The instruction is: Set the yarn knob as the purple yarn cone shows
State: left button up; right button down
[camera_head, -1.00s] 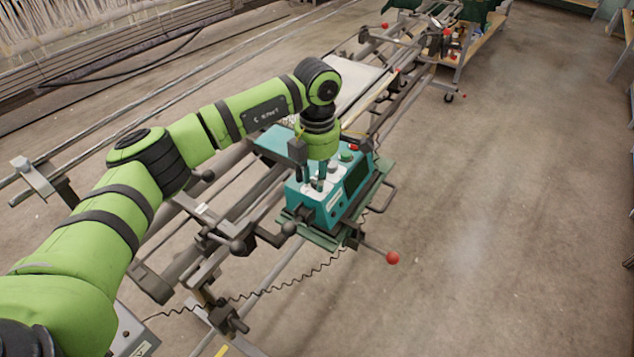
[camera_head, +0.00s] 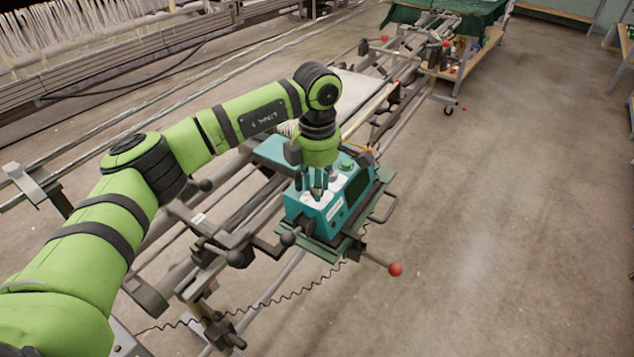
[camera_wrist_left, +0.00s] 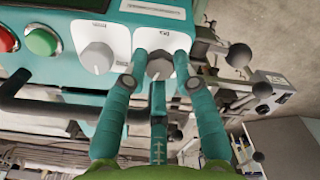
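The teal control box (camera_head: 333,213) sits on the rail frame, with white dial plates on its top. My left gripper (camera_head: 317,192) points straight down at the near end of the box. In the left wrist view, a grey knob (camera_wrist_left: 160,66) on a white plate lies between its teal fingers, which sit close against its sides; a third finger is below it. A second grey knob (camera_wrist_left: 97,58) is to its left, free of the fingers. The labels are too small to read. I cannot make out a purple yarn cone. My right gripper is not in view.
A green button (camera_wrist_left: 42,42) and a red button (camera_wrist_left: 8,39) are on the box, left of the knobs. A rod with a red ball (camera_head: 395,270) sticks out beside the box. Black-knobbed levers (camera_head: 235,258) stand at the near left. The floor at right is clear.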

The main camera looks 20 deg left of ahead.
pick_arm(q)
jog(key=shift+o, duration=1.2)
